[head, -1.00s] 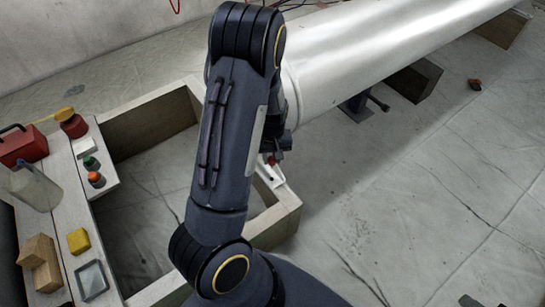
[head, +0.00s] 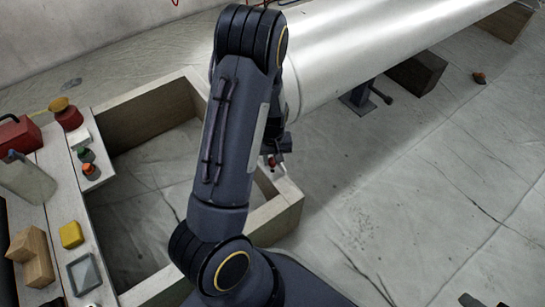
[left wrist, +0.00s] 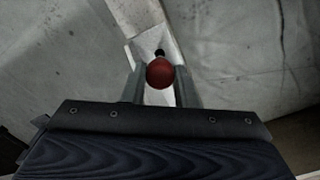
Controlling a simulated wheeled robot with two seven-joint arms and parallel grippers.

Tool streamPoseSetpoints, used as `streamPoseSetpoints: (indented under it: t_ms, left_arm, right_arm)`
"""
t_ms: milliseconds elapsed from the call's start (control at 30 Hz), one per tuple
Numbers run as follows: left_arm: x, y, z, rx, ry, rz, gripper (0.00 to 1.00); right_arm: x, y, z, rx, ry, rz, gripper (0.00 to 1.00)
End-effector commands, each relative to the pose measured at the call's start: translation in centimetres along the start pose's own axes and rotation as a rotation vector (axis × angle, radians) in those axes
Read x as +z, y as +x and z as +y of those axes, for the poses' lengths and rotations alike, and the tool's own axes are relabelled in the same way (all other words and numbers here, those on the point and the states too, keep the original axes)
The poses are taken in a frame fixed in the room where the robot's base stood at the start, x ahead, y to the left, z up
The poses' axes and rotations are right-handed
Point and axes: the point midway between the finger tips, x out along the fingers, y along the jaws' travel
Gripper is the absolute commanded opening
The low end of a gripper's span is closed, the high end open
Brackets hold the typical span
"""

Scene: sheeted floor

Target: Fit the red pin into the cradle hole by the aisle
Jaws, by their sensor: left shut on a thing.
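My left gripper (head: 275,150) is shut on the red pin (head: 271,162), near the right corner of the wooden frame. In the left wrist view the pin's round red head (left wrist: 160,74) sits between the two fingers. A white piece, seemingly the cradle (left wrist: 153,28), lies below on the frame's beam; it is partly hidden by my gripper in the head view. A small dark spot (left wrist: 160,52) shows on it just beyond the red head; I cannot tell whether it is the hole or part of the pin. The pin's lower end is hidden. My right gripper is not in view.
A wooden frame (head: 150,115) surrounds sheeted floor. On the left bench are an orange pin (head: 89,169), a green pin (head: 86,155), a yellow block (head: 71,234) and a red box (head: 18,134). A large pale pipe (head: 375,45) runs behind. Floor at right is mostly clear.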

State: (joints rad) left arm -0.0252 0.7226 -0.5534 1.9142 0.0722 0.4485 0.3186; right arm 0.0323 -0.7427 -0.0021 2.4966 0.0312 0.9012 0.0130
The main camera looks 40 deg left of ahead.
Motion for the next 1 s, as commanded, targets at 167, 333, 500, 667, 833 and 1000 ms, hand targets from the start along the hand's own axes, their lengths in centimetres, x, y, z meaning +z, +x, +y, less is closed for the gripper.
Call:
streamPoseSetpoints:
  t_ms: [167, 333, 500, 667, 833, 1000]
  left_arm:
    - [0.0, -0.1, 0.0, 0.000, 0.000, 0.000, 0.02]
    - [0.0, -0.1, 0.0, 0.000, 0.000, 0.000, 0.02]
    - [0.0, 0.1, 0.0, 0.000, 0.000, 0.000, 0.02]
    - [0.0, 0.6, 0.0, 0.000, 0.000, 0.000, 0.02]
    - [0.0, 0.9, 0.0, -0.001, 0.001, 0.000, 0.02]
    - [0.1, 1.0, 0.0, -0.002, 0.001, -0.002, 0.02]
  right_arm:
    - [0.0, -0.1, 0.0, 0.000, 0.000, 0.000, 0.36]
    - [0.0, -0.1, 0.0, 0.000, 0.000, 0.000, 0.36]
    - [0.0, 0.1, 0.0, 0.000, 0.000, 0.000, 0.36]
    - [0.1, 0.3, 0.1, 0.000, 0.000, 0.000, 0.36]
    - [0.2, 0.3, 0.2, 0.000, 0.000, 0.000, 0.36]
    - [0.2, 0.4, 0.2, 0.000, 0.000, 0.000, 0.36]
